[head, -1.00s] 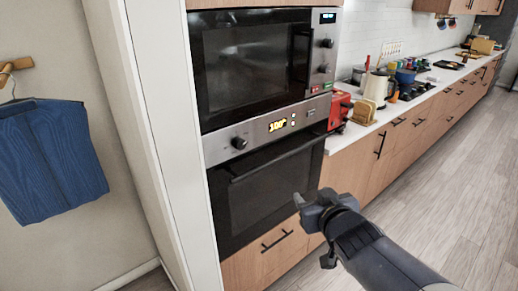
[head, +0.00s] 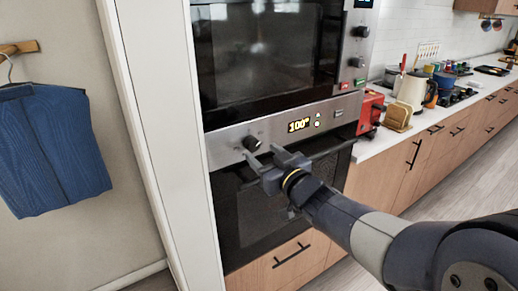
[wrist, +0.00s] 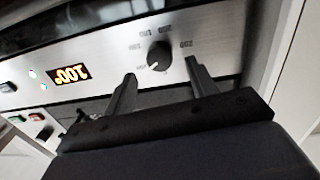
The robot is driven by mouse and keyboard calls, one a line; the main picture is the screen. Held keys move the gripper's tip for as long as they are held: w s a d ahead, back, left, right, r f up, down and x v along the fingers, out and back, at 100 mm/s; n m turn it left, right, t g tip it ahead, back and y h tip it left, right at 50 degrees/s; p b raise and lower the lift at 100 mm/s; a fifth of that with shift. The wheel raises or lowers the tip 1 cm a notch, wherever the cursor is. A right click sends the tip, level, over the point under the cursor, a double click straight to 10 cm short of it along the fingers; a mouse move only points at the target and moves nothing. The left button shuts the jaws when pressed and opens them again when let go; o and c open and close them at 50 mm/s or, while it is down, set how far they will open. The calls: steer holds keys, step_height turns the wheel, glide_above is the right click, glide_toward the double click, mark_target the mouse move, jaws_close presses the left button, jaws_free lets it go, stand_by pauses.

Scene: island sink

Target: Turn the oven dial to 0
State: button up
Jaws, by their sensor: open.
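The oven dial (head: 252,143) is a small round black knob on the steel control panel, left of a lit display (head: 299,125) that reads about 100°. In the wrist view the dial (wrist: 159,56) appears upside down with printed marks around it. My gripper (head: 262,153) is open and empty, just in front of and slightly below the dial. In the wrist view my gripper's two fingertips (wrist: 160,70) lie on either side of the dial's lower edge, with the dial centred between them. I cannot tell whether they touch it.
The oven door (head: 255,215) and its handle lie below the panel, close under my gripper. A microwave (head: 265,55) is above. A white side panel (head: 150,130) stands at the left. A counter at the right holds a red toaster (head: 368,112) and several other items.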

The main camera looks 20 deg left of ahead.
mark_target(255, 147)
steer(key=shift+x, duration=1.7)
steer(key=shift+c, duration=0.3)
steer(key=c, duration=0.9)
